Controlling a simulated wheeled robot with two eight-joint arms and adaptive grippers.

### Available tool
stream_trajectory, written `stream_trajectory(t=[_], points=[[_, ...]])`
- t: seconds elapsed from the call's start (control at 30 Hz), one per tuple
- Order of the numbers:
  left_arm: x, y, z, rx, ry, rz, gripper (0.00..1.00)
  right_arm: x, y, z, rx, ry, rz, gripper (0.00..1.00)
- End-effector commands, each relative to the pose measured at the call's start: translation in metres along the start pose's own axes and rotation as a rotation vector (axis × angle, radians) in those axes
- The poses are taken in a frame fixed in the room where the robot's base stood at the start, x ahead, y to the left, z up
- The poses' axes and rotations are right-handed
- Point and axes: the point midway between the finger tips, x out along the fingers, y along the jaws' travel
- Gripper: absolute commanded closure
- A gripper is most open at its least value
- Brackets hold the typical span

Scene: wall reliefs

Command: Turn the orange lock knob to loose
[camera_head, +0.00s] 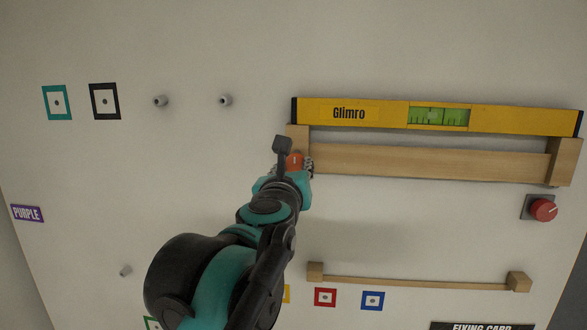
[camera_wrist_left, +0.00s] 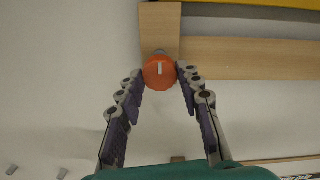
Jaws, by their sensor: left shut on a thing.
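The orange lock knob (camera_head: 295,161) sits at the left end of the wooden shelf, below the yellow level's left end. In the left wrist view the orange knob (camera_wrist_left: 159,71) shows a white mark that stands close to vertical. My left gripper (camera_head: 293,168) reaches up to it from below. In the left wrist view my left gripper (camera_wrist_left: 160,76) has one fingertip on each side of the knob and is shut on it. My arm hides part of the wall below the knob. My right gripper is not in view.
A yellow level (camera_head: 385,114) marked Glimro rests on the wooden shelf (camera_head: 430,162). A red knob (camera_head: 543,210) is at the right. A thin wooden rail (camera_head: 420,284) runs lower down. Pegs (camera_head: 160,101) and coloured square frames (camera_head: 57,102) are at the upper left.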

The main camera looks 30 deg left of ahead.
Motion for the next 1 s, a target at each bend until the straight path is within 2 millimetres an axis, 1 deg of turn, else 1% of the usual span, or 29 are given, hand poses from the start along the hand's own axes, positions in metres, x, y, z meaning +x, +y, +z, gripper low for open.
stream_trajectory(t=[0.3,0.33,0.4,0.67,0.77,0.87,1.0], points=[[0.0,0.0,-0.002,-0.003,0.001,-0.001,0.94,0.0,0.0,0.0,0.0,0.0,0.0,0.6],[0.0,0.0,-0.002,-0.003,0.001,-0.001,0.6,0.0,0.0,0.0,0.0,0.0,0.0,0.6],[0.0,0.0,-0.002,-0.002,0.001,-0.001,0.44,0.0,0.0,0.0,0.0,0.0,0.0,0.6],[0.0,0.0,-0.001,-0.001,0.0,-0.001,0.44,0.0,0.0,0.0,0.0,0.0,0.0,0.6],[-0.004,0.0,-0.001,-0.001,0.0,-0.001,0.44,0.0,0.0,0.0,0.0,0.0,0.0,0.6],[-0.016,0.0,-0.001,0.0,0.001,-0.001,0.44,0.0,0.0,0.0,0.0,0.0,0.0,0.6],[-0.045,-0.001,-0.001,-0.001,0.001,-0.003,0.44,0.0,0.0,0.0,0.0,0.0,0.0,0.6]])
